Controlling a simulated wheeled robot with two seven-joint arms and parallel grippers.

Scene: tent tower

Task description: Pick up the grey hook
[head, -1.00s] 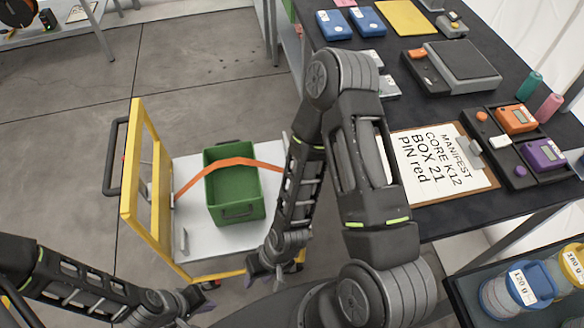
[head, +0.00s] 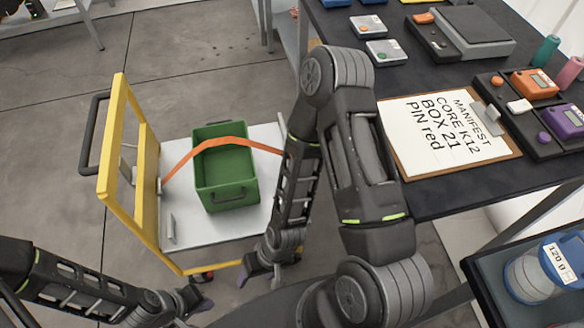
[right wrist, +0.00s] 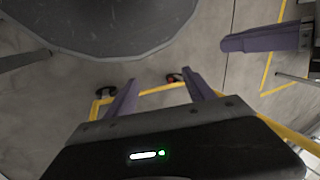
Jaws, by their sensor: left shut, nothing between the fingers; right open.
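A small grey upright piece (head: 172,228), which may be the grey hook, stands at the left front of the white cart deck (head: 200,240). An orange strap (head: 228,142) runs over a green crate (head: 226,180) on the cart; its right end passes behind my right arm. My right gripper (head: 262,275) is open and empty in front of the cart's front edge. Its two purple fingers (right wrist: 160,92) show apart in the right wrist view. My left gripper (head: 196,300) is shut and empty, low and left of the right one, apart from the cart.
The cart's yellow frame (head: 110,150) rises on its left. At right, a dark table (head: 440,200) holds a manifest clipboard (head: 400,165) and devices. A lower tray with a labelled jar (head: 535,280) stands at the right front. Grey floor (head: 50,150) is clear left of the cart.

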